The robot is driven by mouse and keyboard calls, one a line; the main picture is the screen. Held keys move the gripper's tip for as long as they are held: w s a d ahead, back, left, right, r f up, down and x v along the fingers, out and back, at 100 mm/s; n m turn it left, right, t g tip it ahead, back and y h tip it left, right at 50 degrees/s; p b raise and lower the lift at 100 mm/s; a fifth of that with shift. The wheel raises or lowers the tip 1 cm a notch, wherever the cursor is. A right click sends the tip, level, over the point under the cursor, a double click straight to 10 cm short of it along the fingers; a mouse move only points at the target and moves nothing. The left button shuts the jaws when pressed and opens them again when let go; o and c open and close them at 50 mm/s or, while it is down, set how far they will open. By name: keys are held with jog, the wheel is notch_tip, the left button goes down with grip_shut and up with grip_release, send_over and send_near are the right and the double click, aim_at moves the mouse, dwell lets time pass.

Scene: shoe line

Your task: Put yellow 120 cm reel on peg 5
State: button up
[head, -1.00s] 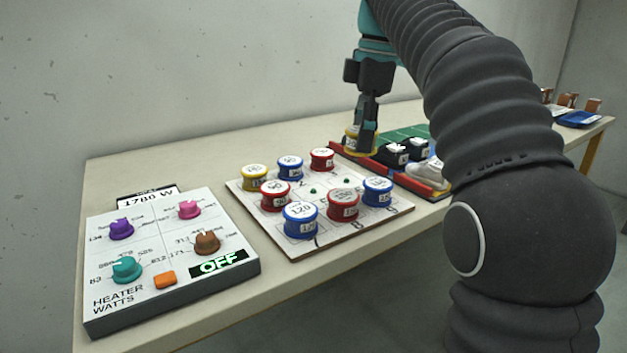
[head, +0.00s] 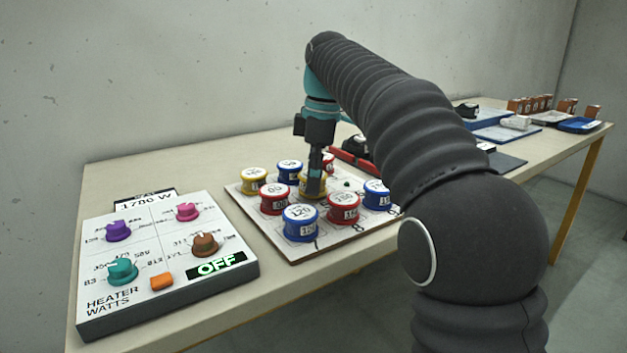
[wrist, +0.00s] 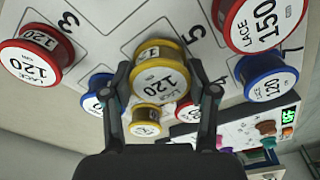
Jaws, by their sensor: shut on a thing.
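My gripper (head: 314,188) is shut on the yellow reel (wrist: 160,74), whose label reads LACE 120. In the head view, this yellow reel (head: 305,189) is over the middle of the white peg board (head: 254,216), partly hidden by the fingers. In the wrist view, a printed 5 (wrist: 197,32) shows on the board right beside the reel. The reel hides peg 5. I cannot tell whether the reel is on the peg or just above it.
Close around the held reel stand a red reel (head: 275,198), a blue reel (head: 300,222), another red reel (head: 343,208) and another yellow reel (head: 253,180). A heater panel (head: 165,255) lies at left, reading OFF.

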jog(key=shift+f, duration=0.55)
jog(key=o, duration=1.1)
jog(key=shift+o, duration=0.2)
jog(key=r, duration=0.2)
jog(key=r+p, duration=0.1)
jog(key=r, duration=0.2)
jog(key=d+r, duration=0.1)
jog(key=r, duration=0.2)
jog(key=shift+r+p, duration=0.15)
jog(key=shift+p, duration=0.2)
jog(key=shift+r, duration=0.15)
